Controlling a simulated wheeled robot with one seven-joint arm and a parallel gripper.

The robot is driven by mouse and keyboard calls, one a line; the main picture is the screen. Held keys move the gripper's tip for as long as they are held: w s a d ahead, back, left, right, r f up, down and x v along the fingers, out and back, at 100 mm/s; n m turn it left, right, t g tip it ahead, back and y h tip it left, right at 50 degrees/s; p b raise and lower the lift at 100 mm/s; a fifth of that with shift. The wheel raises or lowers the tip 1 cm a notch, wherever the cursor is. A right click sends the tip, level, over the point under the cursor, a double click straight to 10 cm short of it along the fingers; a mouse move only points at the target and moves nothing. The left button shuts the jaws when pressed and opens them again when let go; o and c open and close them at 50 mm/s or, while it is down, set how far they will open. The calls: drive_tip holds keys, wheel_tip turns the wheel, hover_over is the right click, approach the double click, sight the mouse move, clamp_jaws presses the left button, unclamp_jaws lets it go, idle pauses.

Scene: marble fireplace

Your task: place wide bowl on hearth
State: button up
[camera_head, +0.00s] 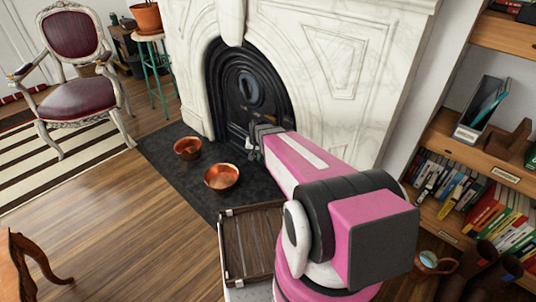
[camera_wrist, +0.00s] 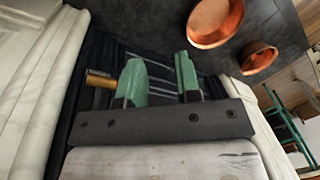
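The wide copper bowl (camera_head: 221,177) sits upright on the dark slate hearth (camera_head: 158,150), nearer the front than a smaller, deeper copper pot (camera_head: 188,148). In the wrist view the wide bowl (camera_wrist: 213,22) is at the top edge, partly cut off, with the smaller pot (camera_wrist: 259,58) to its right. My gripper (camera_head: 258,142) is by the black fireplace front, behind and to the right of the bowl and apart from it. In the wrist view its green fingers (camera_wrist: 160,80) are spread with nothing between them.
The black fireplace insert (camera_head: 240,85) and white marble surround (camera_head: 335,65) stand close around my gripper. A brass knob (camera_wrist: 100,79) is beside one finger. A bookshelf (camera_head: 470,165) stands at right, a red chair (camera_head: 75,75) at left. The wooden floor (camera_head: 120,235) is open in front.

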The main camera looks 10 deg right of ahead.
drive_tip(key=s+d+r+n+g+h, duration=0.1)
drive_tip(key=s+d+r, duration=0.3)
drive_tip(key=s+r, duration=0.9)
drive_tip(key=shift+s+d+n+h, duration=0.3)
drive_tip(key=shift+s+n, duration=0.15)
drive_tip(key=shift+n, duration=0.35)
